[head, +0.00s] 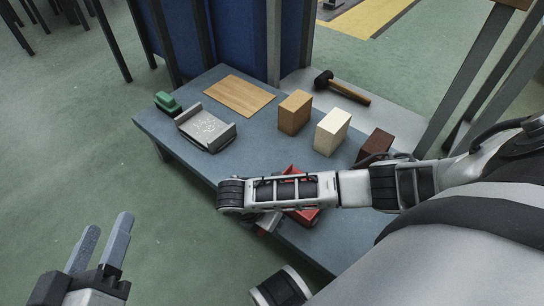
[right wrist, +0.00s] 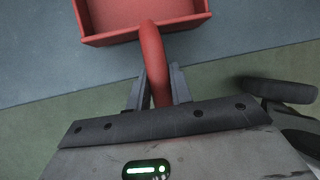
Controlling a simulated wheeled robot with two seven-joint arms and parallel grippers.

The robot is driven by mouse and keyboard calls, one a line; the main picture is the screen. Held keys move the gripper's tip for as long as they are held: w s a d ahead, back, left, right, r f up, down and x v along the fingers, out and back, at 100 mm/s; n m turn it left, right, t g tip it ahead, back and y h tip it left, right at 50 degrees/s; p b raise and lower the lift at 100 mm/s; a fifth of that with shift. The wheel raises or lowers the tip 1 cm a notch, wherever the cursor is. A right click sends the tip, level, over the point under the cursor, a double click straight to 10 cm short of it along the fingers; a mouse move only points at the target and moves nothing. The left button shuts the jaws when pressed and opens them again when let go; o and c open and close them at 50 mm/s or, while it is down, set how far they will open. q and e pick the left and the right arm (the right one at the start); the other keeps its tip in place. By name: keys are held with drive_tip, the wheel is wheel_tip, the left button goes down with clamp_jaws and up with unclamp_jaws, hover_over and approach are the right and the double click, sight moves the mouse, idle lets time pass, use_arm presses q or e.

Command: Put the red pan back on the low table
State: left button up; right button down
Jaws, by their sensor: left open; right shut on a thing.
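The red pan (head: 303,216) shows in part under my right forearm, over the front edge area of the low blue-grey table (head: 250,150). In the right wrist view the pan (right wrist: 140,18) has a square tray shape and a curved red handle. My right gripper (right wrist: 158,88) is shut on that handle, with one finger on each side. In the head view the right gripper is mostly hidden by the arm. I cannot tell whether the pan touches the table. My left gripper (head: 106,238) is open and empty, at the lower left, away from the table.
On the table are a grey metal tray-like piece (head: 206,128), a green object (head: 167,102), a wooden board (head: 239,95), and tan (head: 295,113), cream (head: 332,132) and dark brown (head: 375,146) blocks. A mallet (head: 342,88) lies behind. Bare tabletop lies around the middle.

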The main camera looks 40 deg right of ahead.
drive_tip(key=shift+r, duration=0.1)
drive_tip(key=shift+f, duration=0.45)
drive_tip(key=c, duration=1.3)
unclamp_jaws()
drive_tip(key=shift+o, duration=0.2)
drive_tip(key=shift+r, duration=0.1)
